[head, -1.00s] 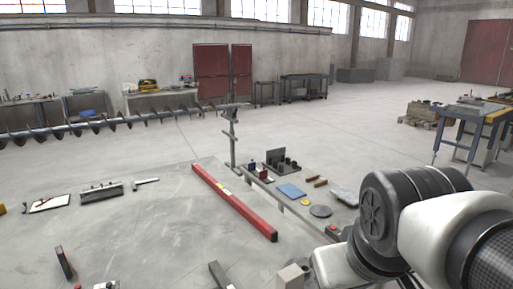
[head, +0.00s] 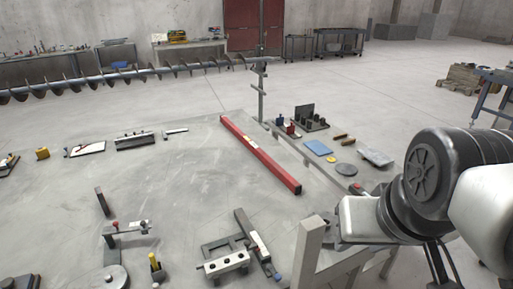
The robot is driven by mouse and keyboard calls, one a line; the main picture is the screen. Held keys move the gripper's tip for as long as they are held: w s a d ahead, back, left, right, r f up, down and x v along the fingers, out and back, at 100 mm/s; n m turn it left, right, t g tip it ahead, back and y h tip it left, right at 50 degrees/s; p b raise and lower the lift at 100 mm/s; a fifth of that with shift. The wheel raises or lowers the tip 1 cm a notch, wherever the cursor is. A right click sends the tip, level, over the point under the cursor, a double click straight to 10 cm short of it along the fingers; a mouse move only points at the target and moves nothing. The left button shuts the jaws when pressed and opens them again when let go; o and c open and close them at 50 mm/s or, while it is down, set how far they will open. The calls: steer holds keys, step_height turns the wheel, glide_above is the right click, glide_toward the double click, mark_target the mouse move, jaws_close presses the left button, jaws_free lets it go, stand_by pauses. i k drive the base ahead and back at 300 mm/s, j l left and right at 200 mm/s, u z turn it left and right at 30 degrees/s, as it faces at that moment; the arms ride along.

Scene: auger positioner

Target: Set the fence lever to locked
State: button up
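No part is plainly marked as the fence lever, and I cannot tell which part it is. A dark flat bracket with a red-knobbed bar (head: 118,229) lies at the lower left of the grey work surface (head: 185,195). A grey slotted fixture (head: 228,262) with a long dark bar and a blue tip sits at the lower middle. A long red beam (head: 260,155) lies diagonally across the surface's right part. My arm fills the right edge, apart from these parts in the picture.
A blue plate (head: 318,147), a grey disc (head: 345,169) and small blocks lie right of the beam. A long auger (head: 130,75) runs behind. The surface's middle is mostly bare.

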mark_target(277, 277)
steer(key=u, duration=0.95)
steer(key=z, duration=0.5)
steer(key=i, duration=0.35)
steer(key=k, duration=0.7)
